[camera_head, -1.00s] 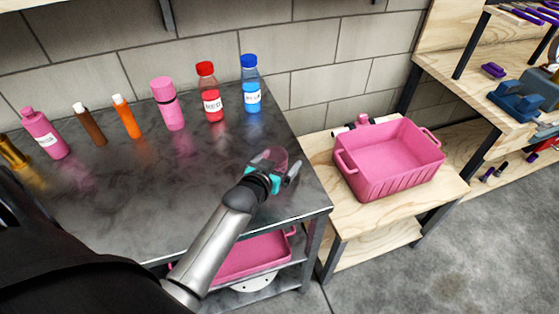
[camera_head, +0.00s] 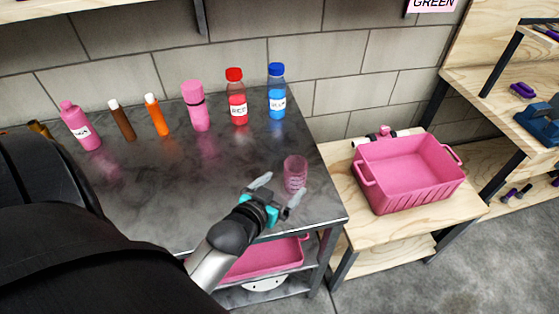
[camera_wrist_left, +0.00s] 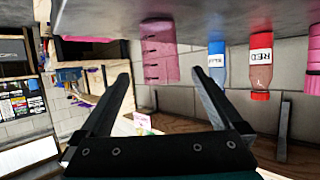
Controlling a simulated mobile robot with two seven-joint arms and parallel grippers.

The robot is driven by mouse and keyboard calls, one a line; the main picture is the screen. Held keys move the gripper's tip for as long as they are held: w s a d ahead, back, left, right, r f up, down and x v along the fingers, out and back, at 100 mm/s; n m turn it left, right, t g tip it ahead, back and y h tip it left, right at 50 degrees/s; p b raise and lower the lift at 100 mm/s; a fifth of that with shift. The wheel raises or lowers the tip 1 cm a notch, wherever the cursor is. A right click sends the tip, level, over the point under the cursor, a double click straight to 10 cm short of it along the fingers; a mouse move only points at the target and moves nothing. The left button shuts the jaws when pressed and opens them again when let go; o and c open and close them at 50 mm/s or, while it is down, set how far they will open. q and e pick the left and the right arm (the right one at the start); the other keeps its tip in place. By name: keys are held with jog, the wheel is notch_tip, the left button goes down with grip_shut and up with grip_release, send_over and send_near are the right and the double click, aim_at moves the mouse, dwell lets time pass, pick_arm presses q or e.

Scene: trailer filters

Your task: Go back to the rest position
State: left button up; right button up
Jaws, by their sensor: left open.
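My left gripper (camera_head: 279,190) is open and empty above the right front part of the dark table (camera_head: 160,215). A pink translucent cup (camera_head: 295,174) stands upright on the table just beyond the fingers, apart from them as far as I can tell. In the left wrist view the fingers (camera_wrist_left: 165,95) are spread with nothing between them, and the pink cup (camera_wrist_left: 160,52) shows beyond them. My right gripper is not in view.
A row of bottles stands along the table's back, including a red bottle (camera_head: 237,100) and a blue bottle (camera_head: 277,95). A pink crate (camera_head: 412,180) sits on a wooden bench (camera_head: 385,235) at the right. The table's middle is clear.

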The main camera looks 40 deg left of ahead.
pick_arm(q)
jog(key=shift+s+r, duration=0.25)
jog(key=shift+s, duration=0.25)
